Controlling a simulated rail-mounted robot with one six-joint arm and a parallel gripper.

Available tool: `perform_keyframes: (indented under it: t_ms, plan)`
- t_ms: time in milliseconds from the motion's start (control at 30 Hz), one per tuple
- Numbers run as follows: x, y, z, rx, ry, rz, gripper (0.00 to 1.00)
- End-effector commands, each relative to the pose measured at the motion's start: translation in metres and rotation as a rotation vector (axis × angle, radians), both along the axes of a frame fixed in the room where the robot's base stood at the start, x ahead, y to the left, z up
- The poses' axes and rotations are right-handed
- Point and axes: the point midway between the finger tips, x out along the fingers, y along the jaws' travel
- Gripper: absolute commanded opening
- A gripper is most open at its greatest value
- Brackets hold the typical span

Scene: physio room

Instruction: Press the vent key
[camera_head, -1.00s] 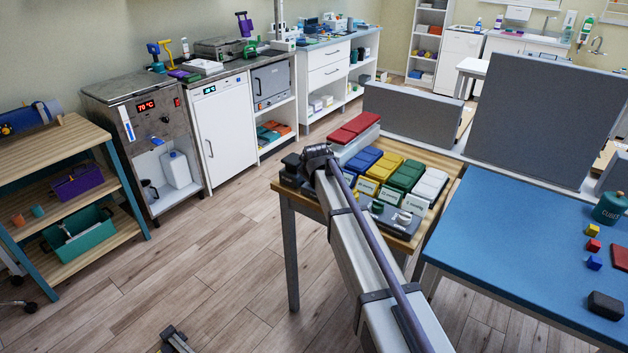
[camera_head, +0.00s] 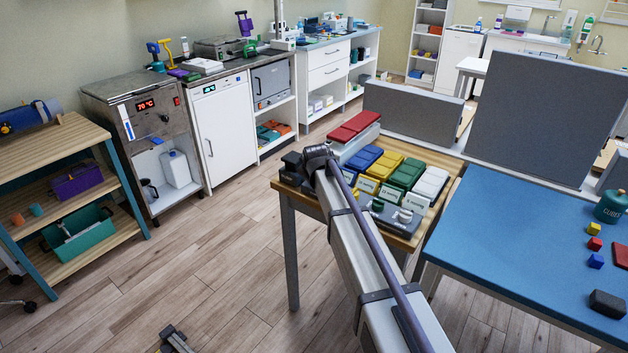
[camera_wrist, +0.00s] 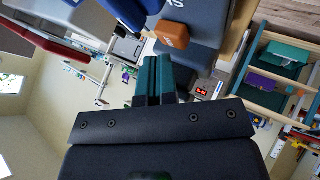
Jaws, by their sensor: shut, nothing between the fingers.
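My gripper (camera_wrist: 157,62) shows in the wrist view with its two teal fingers together and nothing between them. An orange block (camera_wrist: 171,33) lies just past and right of the fingertips, against a dark grey housing (camera_wrist: 190,15) with partly cut-off white lettering. A gap between the fingertips and the orange block cannot be judged. I cannot tell which part is the vent key. In the head view a dark panel (camera_head: 378,222) with small knobs sits at the front of the wooden table (camera_head: 288,190). My arm hides part of that table, and the fingers cannot be made out there.
Red (camera_head: 356,127), blue (camera_head: 366,158), yellow (camera_head: 388,165), green (camera_head: 408,173) and white (camera_head: 431,182) blocks stand on the wooden table, several with labels. Grey screens (camera_head: 415,110) stand behind. A blue table (camera_head: 520,235) is at the right.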

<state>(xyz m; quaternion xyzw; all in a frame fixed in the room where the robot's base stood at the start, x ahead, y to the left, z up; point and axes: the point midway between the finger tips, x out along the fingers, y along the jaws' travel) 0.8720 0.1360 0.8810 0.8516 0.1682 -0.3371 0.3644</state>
Motion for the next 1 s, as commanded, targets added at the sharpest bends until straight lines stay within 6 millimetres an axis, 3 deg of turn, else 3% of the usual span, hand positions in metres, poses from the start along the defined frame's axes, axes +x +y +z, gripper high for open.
perform_keyframes:
  t_ms: [1000]
  plan:
    - [-0.0001, -0.0001, -0.0091, 0.0, 0.0, 0.0, 0.0]
